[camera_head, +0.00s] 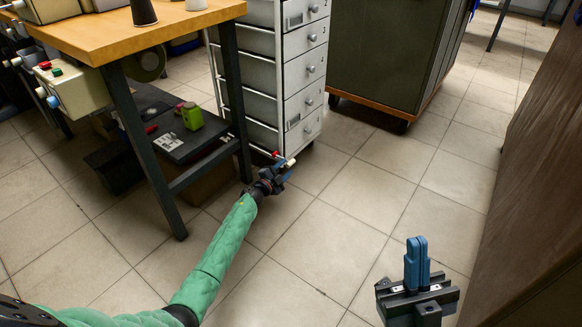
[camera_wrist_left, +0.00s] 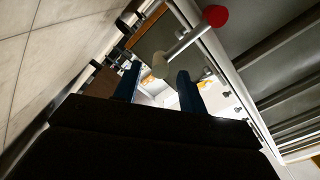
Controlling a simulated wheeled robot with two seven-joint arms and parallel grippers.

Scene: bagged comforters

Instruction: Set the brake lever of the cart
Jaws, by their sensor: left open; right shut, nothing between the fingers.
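The cart (camera_head: 262,75) is a white frame with grey drawers, standing beside the workbench. Its brake lever (camera_wrist_left: 186,42) is a thin metal rod low on the frame, with a red knob (camera_wrist_left: 215,15) at one end and a cream end (camera_wrist_left: 160,66). In the head view the red knob (camera_head: 276,154) and cream end (camera_head: 291,163) show at the cart's foot. My left gripper (camera_head: 284,172) is open beside the lever; in the left wrist view its blue fingers (camera_wrist_left: 157,85) straddle the cream end's line, contact unclear. My right gripper (camera_head: 417,240) is shut and empty, away from the cart.
A wooden-topped workbench (camera_head: 130,38) with dark legs stands left of the cart, its leg near my left arm. A dark green wheeled cabinet (camera_head: 385,50) stands behind on the right. A brown panel (camera_head: 535,180) borders the right side. The tiled floor (camera_head: 330,225) between is clear.

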